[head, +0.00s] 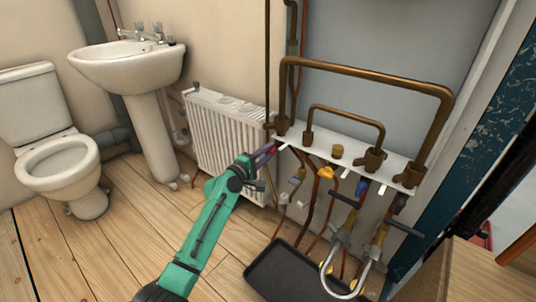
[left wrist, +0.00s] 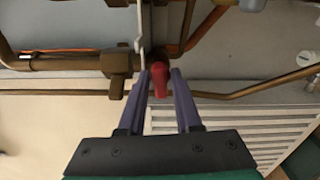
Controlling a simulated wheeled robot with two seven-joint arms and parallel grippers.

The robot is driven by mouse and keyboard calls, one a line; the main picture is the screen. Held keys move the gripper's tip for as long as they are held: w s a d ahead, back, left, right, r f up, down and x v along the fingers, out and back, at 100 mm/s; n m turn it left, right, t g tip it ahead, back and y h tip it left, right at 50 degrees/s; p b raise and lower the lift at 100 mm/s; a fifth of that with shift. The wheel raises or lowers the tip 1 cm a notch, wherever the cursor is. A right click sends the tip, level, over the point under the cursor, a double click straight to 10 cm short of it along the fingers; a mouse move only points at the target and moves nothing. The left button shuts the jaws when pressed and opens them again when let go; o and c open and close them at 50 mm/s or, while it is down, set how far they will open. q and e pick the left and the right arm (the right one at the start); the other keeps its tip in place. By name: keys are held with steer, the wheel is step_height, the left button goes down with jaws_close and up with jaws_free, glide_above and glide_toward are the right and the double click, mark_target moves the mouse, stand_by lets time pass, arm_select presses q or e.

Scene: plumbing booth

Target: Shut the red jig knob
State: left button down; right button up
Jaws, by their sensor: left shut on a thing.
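The red jig knob (left wrist: 159,76) shows in the left wrist view, below brass pipework. My left gripper (left wrist: 160,84) is shut on it, with one purple finger on each side. In the head view my green left arm reaches up to the left end of the white jig plate (head: 330,151), and my left gripper (head: 264,154) is at the knob there. The knob is mostly hidden by the fingers in that view. Brass pipes (head: 366,77) stand on the plate. My right gripper is not in view.
A white radiator (head: 222,135) is just behind my left arm. Yellow (head: 326,173) and blue (head: 361,188) knobs, hanging hoses and curved metal spouts (head: 334,262) are to the right. A black tray (head: 287,272) lies on the floor. A basin (head: 128,68) and toilet (head: 62,160) stand left.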

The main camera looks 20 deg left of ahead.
arm_select(q)
steer(key=shift+f+m, duration=0.1)
steer(key=shift+m, duration=0.6)
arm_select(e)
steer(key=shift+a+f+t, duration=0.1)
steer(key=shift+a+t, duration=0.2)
arm_select(q)
steer(key=c, duration=0.8)
jaws_free()
steer(key=shift+s, duration=0.1)
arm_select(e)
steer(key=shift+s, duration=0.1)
arm_select(q)
steer(key=p+v, duration=0.2)
steer(key=v, duration=1.2)
steer(key=shift+s+a, duration=0.1)
steer(key=shift+s, duration=0.1)
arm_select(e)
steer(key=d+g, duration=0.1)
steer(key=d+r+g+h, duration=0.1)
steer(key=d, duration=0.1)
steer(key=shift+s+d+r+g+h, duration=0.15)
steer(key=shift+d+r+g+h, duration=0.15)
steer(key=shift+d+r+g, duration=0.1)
